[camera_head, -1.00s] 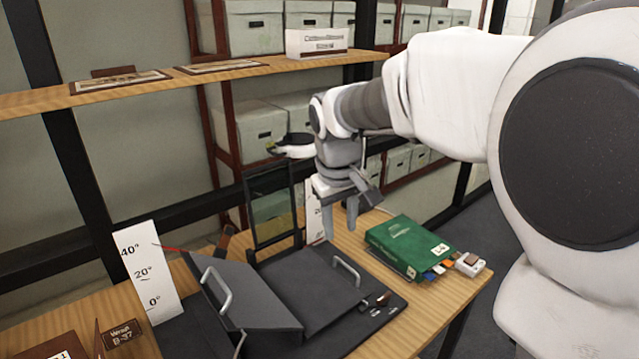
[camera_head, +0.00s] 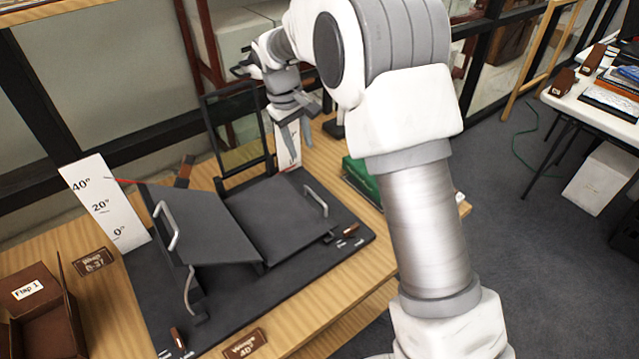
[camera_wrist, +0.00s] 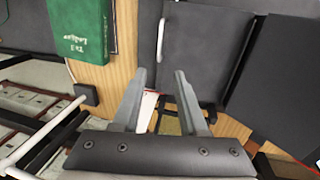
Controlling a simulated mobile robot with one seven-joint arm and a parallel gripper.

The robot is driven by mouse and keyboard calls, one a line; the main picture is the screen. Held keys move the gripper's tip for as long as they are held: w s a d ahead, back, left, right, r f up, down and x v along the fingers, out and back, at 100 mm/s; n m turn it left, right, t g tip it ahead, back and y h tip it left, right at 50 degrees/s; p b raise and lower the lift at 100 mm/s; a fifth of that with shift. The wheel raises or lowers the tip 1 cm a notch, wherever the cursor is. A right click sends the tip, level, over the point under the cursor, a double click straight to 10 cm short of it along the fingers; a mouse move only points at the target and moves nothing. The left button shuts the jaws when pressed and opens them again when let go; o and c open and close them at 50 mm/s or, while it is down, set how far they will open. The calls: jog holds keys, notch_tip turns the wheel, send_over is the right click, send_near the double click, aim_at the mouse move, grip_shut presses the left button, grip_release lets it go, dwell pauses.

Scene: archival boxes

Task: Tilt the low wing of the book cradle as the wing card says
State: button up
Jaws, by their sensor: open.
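The dark grey book cradle stands on the wooden table. Its left wing (camera_head: 192,222) is tilted up, with a red pointer near 40° on the white scale (camera_head: 104,203). Its right wing (camera_head: 275,217) lies low and looks nearly flat, with a light bar handle (camera_head: 316,201) along its right side. This wing (camera_wrist: 198,52) and its handle (camera_wrist: 160,42) also show in the wrist view. A small brown card (camera_head: 245,345) at the front reads 40°; its upper word is unclear. My gripper (camera_head: 293,137) is open and empty, above the back right of the cradle, apart from the handle.
A second white scale (camera_head: 287,155) stands behind the low wing, partly hidden by my gripper. A green book (camera_wrist: 80,25) lies right of the cradle. A dark upright frame (camera_head: 207,125) rises at the back. Brown boxes (camera_head: 38,310) and another card (camera_head: 93,262) are at left.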

aim_at(314, 194)
jog(key=d+f, duration=0.1)
jog(key=f, duration=0.4)
jog(key=w+d+f, duration=0.1)
jog(key=f, duration=0.5)
jog(key=w+f, duration=0.1)
jog(key=f, duration=0.5)
jog(key=shift+d+f, duration=0.1)
jog(key=shift+d, duration=0.3)
grip_shut()
dwell(0.6)
